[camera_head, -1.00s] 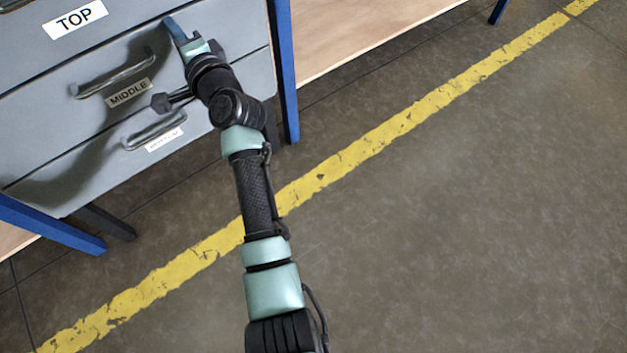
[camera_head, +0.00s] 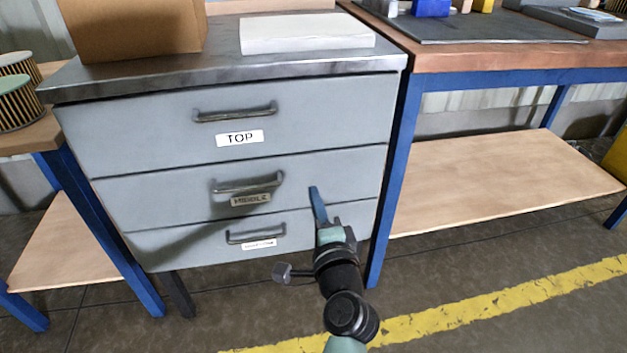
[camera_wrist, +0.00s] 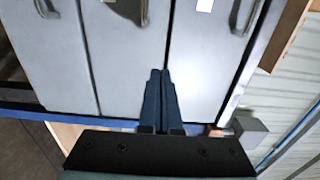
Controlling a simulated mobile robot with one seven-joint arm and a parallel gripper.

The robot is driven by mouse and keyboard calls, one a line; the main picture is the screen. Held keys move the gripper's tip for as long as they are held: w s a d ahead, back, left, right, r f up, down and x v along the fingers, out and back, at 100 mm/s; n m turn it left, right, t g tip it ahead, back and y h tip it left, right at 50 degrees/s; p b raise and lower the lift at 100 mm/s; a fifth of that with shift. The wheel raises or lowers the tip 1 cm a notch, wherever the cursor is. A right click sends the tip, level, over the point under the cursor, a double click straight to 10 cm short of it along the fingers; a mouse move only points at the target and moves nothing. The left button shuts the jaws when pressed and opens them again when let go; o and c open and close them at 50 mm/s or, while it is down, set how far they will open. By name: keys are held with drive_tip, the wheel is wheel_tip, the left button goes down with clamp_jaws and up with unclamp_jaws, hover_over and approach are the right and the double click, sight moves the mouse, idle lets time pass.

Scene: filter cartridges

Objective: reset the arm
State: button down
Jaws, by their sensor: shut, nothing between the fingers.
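My gripper (camera_head: 317,204) is in front of the right side of a grey drawer cabinet (camera_head: 290,105), near the middle and bottom drawers. In the wrist view its two blue fingers (camera_wrist: 161,75) are together with nothing between them. They point at the cabinet front, which appears turned sideways there. My arm comes up from the bottom of the head view. I cannot tell how far the fingertips are from the drawer fronts.
The drawers labelled TOP (camera_head: 290,125) and MIDDLE (camera_head: 165,190) and the bottom drawer (camera_head: 165,250) look shut. A cardboard box (camera_head: 130,30) and a white slab (camera_head: 305,33) lie on top. Workbenches flank the cabinet. Floor with a yellow line (camera_head: 500,300) is clear at right.

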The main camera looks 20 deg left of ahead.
drive_tip(key=s+d+r+n+t+h+p, duration=0.1)
drive_tip(key=s+d+r+n+t, duration=0.15)
drive_tip(key=r, duration=0.85)
drive_tip(key=s+d+r+n+t+p, duration=0.1)
drive_tip(key=d+r+n+t, duration=0.2)
drive_tip(key=r, duration=0.7)
drive_tip(key=s+d+r+n+t+h+p, duration=0.1)
drive_tip(key=s+d+r+n, duration=0.2)
drive_tip(key=r, duration=0.8)
drive_tip(key=s+d+r+n+t+h+p, duration=0.1)
drive_tip(key=s+d+r+n+t+h, duration=0.2)
drive_tip(key=s+r, duration=0.55)
drive_tip(key=s+d+r+t+h+p, duration=0.1)
drive_tip(key=s+d+r+t+h, duration=0.3)
drive_tip(key=r, duration=0.7)
wheel_tip(320, 180, up, 37)
drive_tip(key=g+p, duration=0.1)
drive_tip(key=p, duration=3.7)
drive_tip(key=shift+d, duration=0.3)
